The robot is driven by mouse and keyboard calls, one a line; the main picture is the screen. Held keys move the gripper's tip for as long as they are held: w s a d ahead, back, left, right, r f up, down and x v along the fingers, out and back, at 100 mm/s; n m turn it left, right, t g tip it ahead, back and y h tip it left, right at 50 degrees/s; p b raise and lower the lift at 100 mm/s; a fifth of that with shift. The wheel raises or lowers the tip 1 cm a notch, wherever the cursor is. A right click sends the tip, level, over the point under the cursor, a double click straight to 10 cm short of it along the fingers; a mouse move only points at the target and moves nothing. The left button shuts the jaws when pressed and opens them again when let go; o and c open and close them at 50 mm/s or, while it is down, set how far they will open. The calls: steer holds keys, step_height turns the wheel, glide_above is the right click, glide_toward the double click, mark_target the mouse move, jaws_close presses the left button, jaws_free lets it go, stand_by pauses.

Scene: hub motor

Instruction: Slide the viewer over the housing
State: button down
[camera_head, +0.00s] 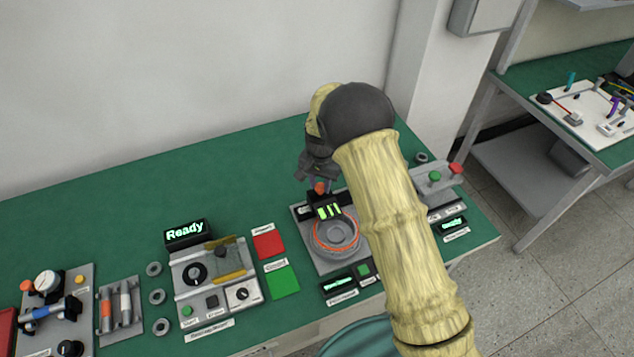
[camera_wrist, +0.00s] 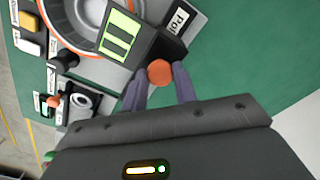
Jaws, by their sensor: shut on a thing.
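The viewer (camera_head: 328,212) is a dark block with a lit green window of bars. It also shows in the wrist view (camera_wrist: 120,36), with an orange knob (camera_wrist: 160,73) at its near end. My gripper (camera_head: 319,183) is over the viewer from behind. In the wrist view its two fingers (camera_wrist: 159,86) are on either side of the orange knob, shut on it. The housing (camera_head: 335,240) is a round grey part with an orange ring, on a grey plate. The viewer overlaps the housing's rear edge in the head view; most of the housing is uncovered.
The green bench (camera_head: 100,220) carries a "Ready" display (camera_head: 186,233) with a control fixture, red (camera_head: 268,245) and green (camera_head: 282,281) pads, and several loose rings (camera_head: 157,297). A fixture with green and red buttons (camera_head: 436,177) stands right of my arm. The bench's back left is clear.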

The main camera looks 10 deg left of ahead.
steer(key=shift+s+a, duration=0.1)
steer(key=shift+a, duration=0.15)
steer(key=c, duration=1.1)
jaws_free()
steer(key=shift+a, duration=0.1)
step_height(320, 180, up, 17)
steer(key=b, duration=0.2)
steer(key=shift+r+b, duration=0.2)
steer(key=shift+b, duration=0.2)
